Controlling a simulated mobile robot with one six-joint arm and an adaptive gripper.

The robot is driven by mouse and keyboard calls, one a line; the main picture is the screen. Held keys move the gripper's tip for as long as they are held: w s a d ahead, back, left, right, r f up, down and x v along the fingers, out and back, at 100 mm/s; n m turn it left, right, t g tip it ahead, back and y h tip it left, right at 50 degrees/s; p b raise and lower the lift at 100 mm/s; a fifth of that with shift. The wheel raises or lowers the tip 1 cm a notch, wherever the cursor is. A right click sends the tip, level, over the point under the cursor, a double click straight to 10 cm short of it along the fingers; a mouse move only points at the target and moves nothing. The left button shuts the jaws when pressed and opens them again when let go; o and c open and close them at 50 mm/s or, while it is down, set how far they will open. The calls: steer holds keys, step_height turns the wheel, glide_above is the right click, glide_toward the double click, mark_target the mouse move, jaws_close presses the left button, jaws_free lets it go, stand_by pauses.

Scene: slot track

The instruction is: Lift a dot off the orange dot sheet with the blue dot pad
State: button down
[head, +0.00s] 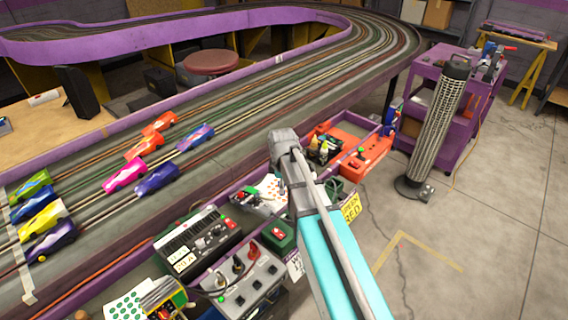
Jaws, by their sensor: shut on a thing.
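My gripper (281,172) hangs below the grey wrist of my arm, near the trackside trays, and is mostly hidden by the arm. It is shut on a small, bluish piece, the blue dot pad (282,188), of which only a sliver shows. A white sheet with small dots (267,187) lies just left of and below the gripper, partly covered by the arm; its dots look orange but are too small to be sure. I cannot tell whether the pad touches the sheet. A sheet with green dots (128,306) lies at the bottom left.
A black control box (196,243) and a grey switch box (243,282) stand in front. An orange tray (352,143) with bottles is behind the arm. The slot track (235,122) with several toy cars runs along the left. A mesh column (436,125) stands at right; the floor there is open.

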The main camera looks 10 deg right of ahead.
steer(key=shift+w+d, duration=0.1)
steer(key=shift+w, duration=0.2)
steer(key=shift+d, duration=0.1)
steer(key=shift+w, duration=0.15)
steer(key=w+d+f+m+b, duration=0.1)
steer(key=w+f+b, duration=0.1)
steer(key=w, duration=0.5)
steer(key=w+d+f+b, duration=0.1)
steer(key=w+f+b, duration=0.2)
steer(key=w, duration=0.3)
steer(key=shift+w+f+m+b, duration=0.35)
steer(key=shift+m, duration=0.05)
steer(key=shift+f, duration=0.1)
step_height(320, 180, down, 6)
steer(key=b, duration=0.6)
steer(key=shift+f+b, duration=0.4)
steer(key=shift+b, duration=0.2)
stand_by(2.4)
